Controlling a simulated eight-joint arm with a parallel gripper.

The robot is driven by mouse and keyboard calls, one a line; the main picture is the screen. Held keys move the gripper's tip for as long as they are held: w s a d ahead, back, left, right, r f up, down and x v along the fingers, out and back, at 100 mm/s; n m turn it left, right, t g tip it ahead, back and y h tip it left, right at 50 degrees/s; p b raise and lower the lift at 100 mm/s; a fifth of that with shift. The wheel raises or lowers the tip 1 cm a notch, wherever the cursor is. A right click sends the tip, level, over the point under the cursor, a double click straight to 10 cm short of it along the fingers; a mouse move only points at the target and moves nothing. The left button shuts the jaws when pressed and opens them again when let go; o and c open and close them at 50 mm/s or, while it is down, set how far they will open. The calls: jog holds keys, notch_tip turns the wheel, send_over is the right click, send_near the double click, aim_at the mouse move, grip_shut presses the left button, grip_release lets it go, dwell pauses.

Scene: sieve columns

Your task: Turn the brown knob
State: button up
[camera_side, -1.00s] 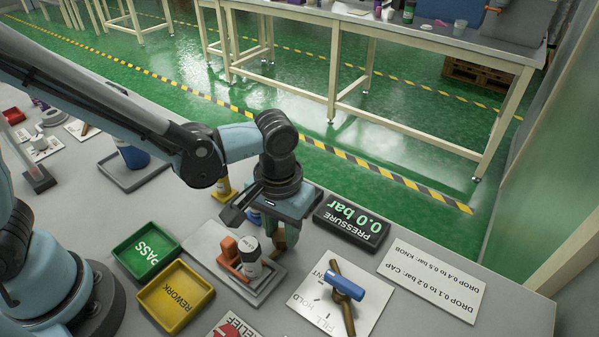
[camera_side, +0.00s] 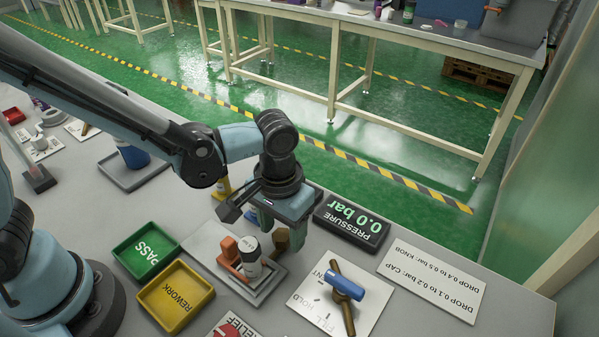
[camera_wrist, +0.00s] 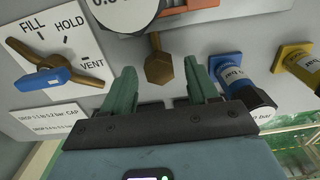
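The brown knob (camera_wrist: 160,67) is a hexagonal head on a short stem, near the middle of the wrist view. It also shows in the side view (camera_side: 281,240), below my gripper and partly hidden by it. My gripper (camera_side: 283,226) points down over the bench. In the wrist view, its two green fingers (camera_wrist: 161,80) are apart, one to each side of the knob's image, with nothing held between them. I cannot tell whether a finger touches the knob. The pressure display (camera_side: 353,217) reads 0.0 bar.
A blue-handled lever (camera_side: 345,284) stands on a FILL/HOLD/VENT plate at the right. Close left are a white cylinder (camera_side: 251,262) and an orange part (camera_side: 230,250). Blue (camera_wrist: 231,78) and yellow (camera_wrist: 299,62) fittings lie right in the wrist view. Green PASS (camera_side: 148,249) and yellow REWORK (camera_side: 176,297) trays stand left.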

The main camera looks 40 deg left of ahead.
aim_at(282, 234)
notch_tip(282, 234, up, 12)
dwell(0.9)
